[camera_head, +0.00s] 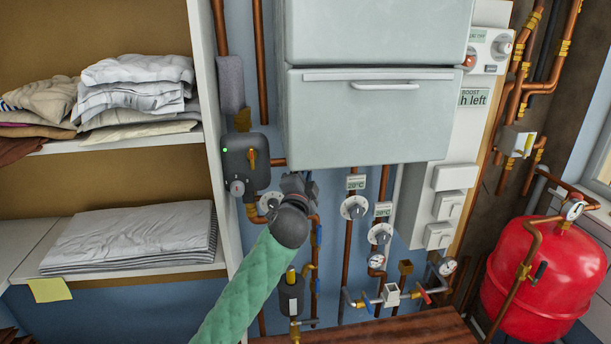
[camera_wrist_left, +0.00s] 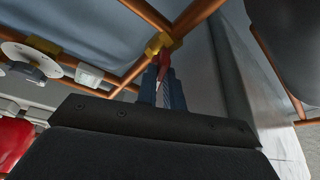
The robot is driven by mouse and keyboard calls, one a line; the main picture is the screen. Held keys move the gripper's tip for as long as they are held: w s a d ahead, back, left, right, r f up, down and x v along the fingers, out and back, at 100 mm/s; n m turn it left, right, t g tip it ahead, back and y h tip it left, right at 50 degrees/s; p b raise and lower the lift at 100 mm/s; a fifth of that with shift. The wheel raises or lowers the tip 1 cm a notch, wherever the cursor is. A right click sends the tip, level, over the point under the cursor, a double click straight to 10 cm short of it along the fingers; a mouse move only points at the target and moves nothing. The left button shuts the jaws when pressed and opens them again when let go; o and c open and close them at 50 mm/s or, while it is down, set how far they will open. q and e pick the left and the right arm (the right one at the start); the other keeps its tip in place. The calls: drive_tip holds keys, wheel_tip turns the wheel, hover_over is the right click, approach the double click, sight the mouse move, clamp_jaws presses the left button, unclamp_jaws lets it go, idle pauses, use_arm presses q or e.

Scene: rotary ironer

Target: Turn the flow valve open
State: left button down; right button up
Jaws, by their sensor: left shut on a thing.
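My left gripper (camera_head: 297,185) reaches up to the pipework just right of the dark grey pump unit (camera_head: 245,160) in the head view. In the left wrist view its fingers (camera_wrist_left: 163,90) are shut on a red valve handle (camera_wrist_left: 165,70), which I take to be the flow valve's. The handle sits below a brass fitting (camera_wrist_left: 164,43) where copper pipes meet. In the head view my gripper and wrist hide this valve. How far the handle is turned cannot be told. My right gripper is in neither view.
A white boiler (camera_head: 370,115) hangs above and right of my gripper. Gauges and dials (camera_head: 354,207) sit on pipes to the right. A red tank (camera_head: 540,270) stands at far right. A shelf with folded linen (camera_head: 130,235) is at left. A wooden top (camera_head: 400,332) lies below.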

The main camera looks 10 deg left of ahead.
use_arm(q)
drive_tip(key=c, duration=1.5)
unclamp_jaws()
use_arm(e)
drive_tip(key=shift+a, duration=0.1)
